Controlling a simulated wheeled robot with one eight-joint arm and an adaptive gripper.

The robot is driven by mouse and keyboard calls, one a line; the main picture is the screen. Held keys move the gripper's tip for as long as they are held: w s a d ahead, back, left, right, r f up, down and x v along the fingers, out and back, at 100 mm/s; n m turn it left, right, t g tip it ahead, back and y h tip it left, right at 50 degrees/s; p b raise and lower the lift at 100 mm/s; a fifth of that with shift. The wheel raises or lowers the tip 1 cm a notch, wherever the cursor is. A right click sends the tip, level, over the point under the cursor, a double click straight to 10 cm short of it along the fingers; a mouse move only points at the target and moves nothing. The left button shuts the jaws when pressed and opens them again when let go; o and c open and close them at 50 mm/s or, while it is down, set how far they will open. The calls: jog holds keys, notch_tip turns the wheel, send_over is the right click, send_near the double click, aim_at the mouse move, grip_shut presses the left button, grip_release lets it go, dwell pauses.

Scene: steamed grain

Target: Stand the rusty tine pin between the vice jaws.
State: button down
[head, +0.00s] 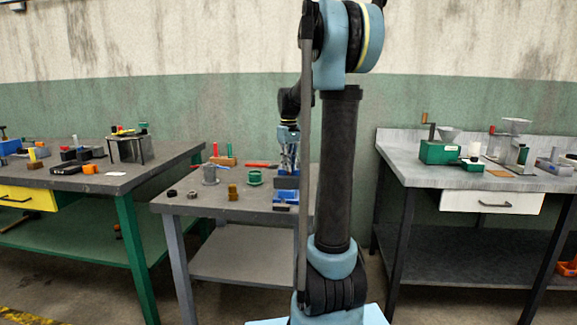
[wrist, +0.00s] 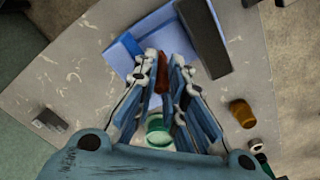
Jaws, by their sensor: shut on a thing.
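My gripper (wrist: 164,62) is shut on the rusty tine pin (wrist: 161,74), a short red-brown piece between its fingertips. In the head view my gripper (head: 289,165) points down just above the blue vice (head: 286,197), at the right of the middle table. In the wrist view the vice (wrist: 128,47) lies beyond the fingertips, with a long dark bar (wrist: 205,38) to their right. The pin's far end shows against the blue of the vice. I cannot tell whether it touches the vice or is between its jaws. The pin cannot be made out in the head view.
A green spool (head: 254,177), an amber cylinder (head: 232,192), a grey holder (head: 210,174) and small dark nuts (head: 192,195) stand on the middle table, left of the vice. A red-handled tool (head: 262,166) lies behind. My arm hides the table's right side.

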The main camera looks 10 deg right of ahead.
jog(key=shift+s+f, duration=0.1)
jog(key=shift+f, duration=0.35)
jog(key=c, duration=1.7)
grip_release()
jog(key=shift+f, duration=0.1)
jog(key=shift+o, duration=0.2)
notch_tip(320, 180, up, 13)
jog(key=s+f+m+t, duration=0.1)
jog(key=s+f+m, duration=0.1)
jog(key=s+f, duration=1.2)
jog(key=s+f+m+t, duration=0.1)
jog(key=s+f+m, duration=0.2)
jog(key=s+f, duration=1.2)
jog(key=s, duration=0.5)
jog(key=shift+s, duration=0.3)
